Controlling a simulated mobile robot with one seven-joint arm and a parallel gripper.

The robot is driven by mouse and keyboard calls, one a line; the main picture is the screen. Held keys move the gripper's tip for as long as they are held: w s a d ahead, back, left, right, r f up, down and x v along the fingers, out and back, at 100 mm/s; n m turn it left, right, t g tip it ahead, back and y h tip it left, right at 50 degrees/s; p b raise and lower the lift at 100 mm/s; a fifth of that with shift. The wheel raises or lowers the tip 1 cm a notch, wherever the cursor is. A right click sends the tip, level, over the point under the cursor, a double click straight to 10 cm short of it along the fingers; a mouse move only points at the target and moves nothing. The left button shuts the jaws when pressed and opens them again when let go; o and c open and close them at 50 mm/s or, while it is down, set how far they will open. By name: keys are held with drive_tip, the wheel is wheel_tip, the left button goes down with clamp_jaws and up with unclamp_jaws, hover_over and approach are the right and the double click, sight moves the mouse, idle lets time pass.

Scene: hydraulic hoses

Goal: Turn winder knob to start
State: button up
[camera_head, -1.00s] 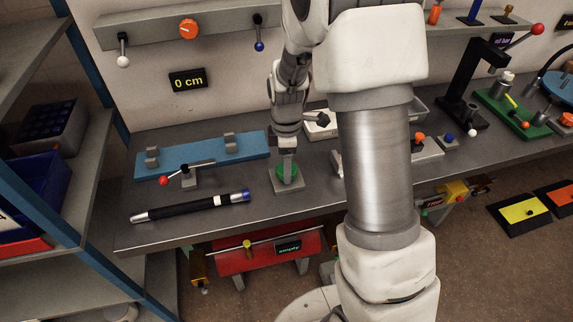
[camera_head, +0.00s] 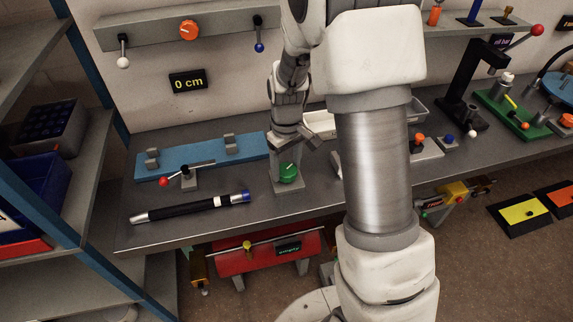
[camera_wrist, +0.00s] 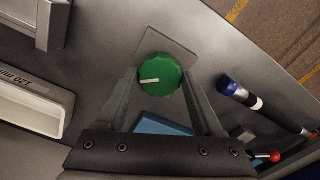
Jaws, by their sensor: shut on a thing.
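A round green knob (camera_head: 289,172) with a white line stands on a small grey bracket (camera_head: 288,188) near the front of the grey bench. It also shows in the wrist view (camera_wrist: 160,75), with its white line lying nearly level. My gripper (camera_head: 289,160) reaches down from above with its fingers at the knob. In the wrist view one finger of my gripper (camera_wrist: 160,80) is on each side of the green knob, and it is shut on the knob. A black display on the wall (camera_head: 188,81) reads "0 cm".
A black hose with a blue end (camera_head: 190,207) lies on the bench left of the knob. A red-tipped lever (camera_head: 185,175) and a blue plate (camera_head: 200,157) are behind it. White trays (camera_head: 320,123) stand behind my arm.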

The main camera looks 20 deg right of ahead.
sight(287, 169)
drive_tip(key=m, duration=0.6)
drive_tip(key=shift+r+p, duration=0.1)
drive_tip(key=shift+p, duration=0.3)
drive_tip(key=m+p, duration=0.1)
drive_tip(key=m, duration=0.5)
drive_tip(key=shift+m+p, duration=0.4)
drive_tip(key=m+p, duration=0.3)
drive_tip(key=m, duration=0.3)
drive_tip(key=shift+r, duration=0.1)
drive_tip(key=m+p, duration=0.3)
drive_tip(key=m, duration=0.3)
drive_tip(key=o, duration=1.4)
wheel_tip(287, 169, up, 17)
drive_tip(key=shift+r+p, duration=0.1)
drive_tip(key=shift+p, duration=0.85)
